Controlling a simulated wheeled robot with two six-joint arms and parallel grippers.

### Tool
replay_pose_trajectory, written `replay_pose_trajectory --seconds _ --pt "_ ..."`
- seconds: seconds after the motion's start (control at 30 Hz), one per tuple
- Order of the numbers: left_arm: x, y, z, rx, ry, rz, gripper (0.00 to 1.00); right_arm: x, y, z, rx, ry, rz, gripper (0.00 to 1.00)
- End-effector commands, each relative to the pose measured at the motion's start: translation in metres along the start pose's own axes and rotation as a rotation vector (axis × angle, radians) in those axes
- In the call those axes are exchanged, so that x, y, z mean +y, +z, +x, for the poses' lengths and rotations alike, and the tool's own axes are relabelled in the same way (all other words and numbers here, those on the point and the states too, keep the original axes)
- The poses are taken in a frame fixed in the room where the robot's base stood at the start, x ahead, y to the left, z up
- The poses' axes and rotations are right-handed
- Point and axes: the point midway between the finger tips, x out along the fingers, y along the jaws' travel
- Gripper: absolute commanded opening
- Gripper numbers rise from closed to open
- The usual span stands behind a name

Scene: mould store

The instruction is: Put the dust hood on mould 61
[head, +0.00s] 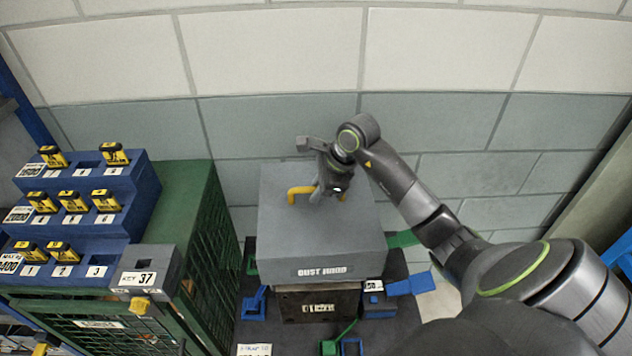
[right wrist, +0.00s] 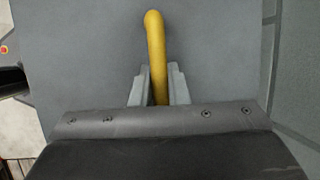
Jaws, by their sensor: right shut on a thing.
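The dust hood (head: 320,238), a grey box with a "DUST HOOD" label on its front, is in the middle of the head view. My right gripper (head: 323,190) is above its top, shut on the hood's yellow handle (head: 294,194). In the right wrist view the handle (right wrist: 155,45) runs between the two fingers (right wrist: 158,90). A dark mould (head: 291,308) with a pale label shows below the hood's front edge; the label is too small to read surely. The hood hides its upper part, and I cannot tell whether the hood rests on it. My left gripper is out of view.
A blue stepped rack (head: 130,190) with yellow-black items stands at left on a green mesh cabinet (head: 205,225). A grey block (head: 145,265) marked 37 is at its corner. Blue clamps (head: 254,305) and a blue piece (head: 412,284) flank the mould. A block wall (head: 275,60) is behind.

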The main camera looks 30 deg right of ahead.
Motion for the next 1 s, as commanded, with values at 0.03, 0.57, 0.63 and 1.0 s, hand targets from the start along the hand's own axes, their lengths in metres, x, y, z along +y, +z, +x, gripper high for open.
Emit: replay_pose_trajectory --seconds 0.03,0.57,0.63,1.0 --pt "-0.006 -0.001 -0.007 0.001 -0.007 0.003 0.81 0.003 -0.002 0.003 0.003 -0.007 0.018 0.0" --pt "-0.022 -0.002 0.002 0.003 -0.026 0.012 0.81 0.009 -0.016 0.031 0.014 -0.025 0.043 0.0" --pt "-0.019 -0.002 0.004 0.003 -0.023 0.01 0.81 0.011 -0.018 0.036 0.014 -0.024 0.043 0.0" --pt "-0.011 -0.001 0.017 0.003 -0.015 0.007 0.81 0.016 -0.029 0.061 0.014 -0.024 0.042 0.0"
